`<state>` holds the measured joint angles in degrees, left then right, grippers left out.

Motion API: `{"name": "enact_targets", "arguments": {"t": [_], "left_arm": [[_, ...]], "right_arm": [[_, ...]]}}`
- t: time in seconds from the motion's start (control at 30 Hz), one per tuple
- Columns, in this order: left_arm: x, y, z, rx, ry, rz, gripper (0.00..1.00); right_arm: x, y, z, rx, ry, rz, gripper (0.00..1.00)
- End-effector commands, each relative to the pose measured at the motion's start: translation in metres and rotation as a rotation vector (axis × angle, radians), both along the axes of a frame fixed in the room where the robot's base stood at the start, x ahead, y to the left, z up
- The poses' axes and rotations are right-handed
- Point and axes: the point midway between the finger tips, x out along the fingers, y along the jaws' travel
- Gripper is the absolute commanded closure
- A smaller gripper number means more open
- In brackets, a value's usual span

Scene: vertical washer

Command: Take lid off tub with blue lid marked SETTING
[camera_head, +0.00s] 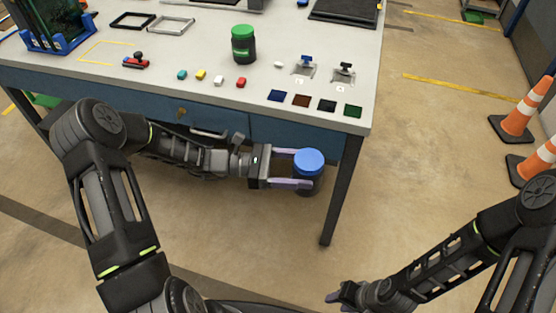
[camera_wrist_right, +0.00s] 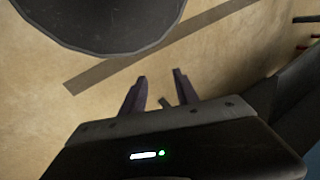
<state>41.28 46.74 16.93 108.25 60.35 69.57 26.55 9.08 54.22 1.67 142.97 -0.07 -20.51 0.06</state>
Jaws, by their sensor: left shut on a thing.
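The tub with the blue lid (camera_head: 309,161) is held in the air by my left gripper (camera_head: 292,168), in front of the table's front right corner. The left fingers are shut on the tub, one on each side. The tub's dark body shows below the lid, and the lid sits on it. The word SETTING cannot be read. My right gripper (camera_head: 335,298) is low at the bottom of the head view, away from the tub. In the right wrist view its two fingers (camera_wrist_right: 155,92) stand apart with nothing between them.
A tub with a green lid (camera_head: 243,44) stands on the table (camera_head: 170,45). Small coloured blocks, colour squares and two small fixtures lie near it. Orange cones (camera_head: 518,122) stand on the floor at right. The floor between the table and my right arm is clear.

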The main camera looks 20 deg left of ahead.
Motion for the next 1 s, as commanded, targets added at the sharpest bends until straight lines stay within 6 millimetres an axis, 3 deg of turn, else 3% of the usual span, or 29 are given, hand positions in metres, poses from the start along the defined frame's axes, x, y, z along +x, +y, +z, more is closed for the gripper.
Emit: {"name": "enact_targets", "arguments": {"t": [0.1, 0.3, 0.67, 0.87, 1.0], "left_arm": [[0.005, -0.033, -0.004, -0.002, -0.004, -0.14, 1.0], [0.008, -0.061, -0.008, -0.002, -0.001, -0.275, 1.0], [0.009, -0.066, -0.008, 0.0, 0.0, -0.302, 1.0], [0.009, -0.066, -0.008, 0.0, 0.0, -0.301, 1.0], [0.009, -0.066, -0.008, 0.0, 0.0, -0.301, 1.0]], "right_arm": [[0.0, 0.0, 0.0, 0.0, 0.0, 0.0, 0.64], [0.0, 0.0, 0.0, 0.0, 0.0, 0.0, 0.64], [0.0, 0.0, 0.0, 0.0, 0.0, 0.0, 0.64], [0.007, 0.001, 0.001, 0.002, 0.009, -0.021, 0.47], [0.03, 0.003, 0.004, 0.007, 0.042, -0.097, 0.36]]}}
